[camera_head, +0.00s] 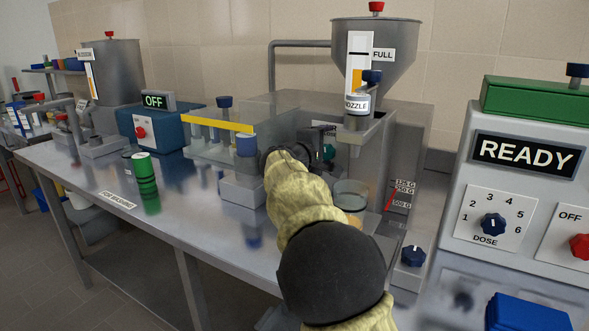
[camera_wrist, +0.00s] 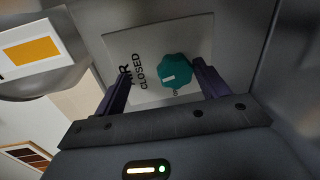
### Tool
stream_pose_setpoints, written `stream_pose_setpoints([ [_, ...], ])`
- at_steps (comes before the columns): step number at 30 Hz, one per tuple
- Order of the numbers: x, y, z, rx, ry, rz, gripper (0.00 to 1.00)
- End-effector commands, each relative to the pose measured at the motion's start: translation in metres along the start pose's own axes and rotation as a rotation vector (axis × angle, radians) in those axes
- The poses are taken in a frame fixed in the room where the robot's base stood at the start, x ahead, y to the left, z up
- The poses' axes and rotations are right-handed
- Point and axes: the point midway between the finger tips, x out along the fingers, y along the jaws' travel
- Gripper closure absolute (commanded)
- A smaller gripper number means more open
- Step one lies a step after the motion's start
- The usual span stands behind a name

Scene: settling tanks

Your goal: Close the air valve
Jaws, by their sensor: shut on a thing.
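The air valve is a teal knob (camera_wrist: 176,70) on a pale plate (camera_wrist: 122,42) lettered AIR and CLOSED, in the wrist view. A further small word at the knob's lower edge is hard to read. A white mark on the knob lies towards its left side, facing the CLOSED lettering. My gripper (camera_wrist: 160,84) has its dark fingers on either side of the knob, shut on it. In the head view my gripper (camera_head: 318,140) is at the front of the steel filling machine, with a bit of the teal knob (camera_head: 329,152) showing; my arm hides much there.
The hopper (camera_head: 375,55) with a FULL gauge and the nozzle (camera_head: 357,103) stand above my gripper. A glass jar (camera_head: 351,195) is close beside my forearm. The READY panel (camera_head: 526,153) stands at right.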

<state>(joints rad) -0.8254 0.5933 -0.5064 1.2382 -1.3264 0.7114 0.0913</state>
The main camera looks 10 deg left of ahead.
Motion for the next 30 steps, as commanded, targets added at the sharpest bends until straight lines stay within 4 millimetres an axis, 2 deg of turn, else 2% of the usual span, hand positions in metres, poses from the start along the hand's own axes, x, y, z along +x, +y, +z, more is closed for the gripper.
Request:
stream_pose_setpoints([
  [1, -0.006, 0.009, 0.002, 0.010, 0.001, 0.017, 0.41],
  [30, -0.060, -0.006, -0.001, 0.009, 0.006, 0.005, 0.41],
])
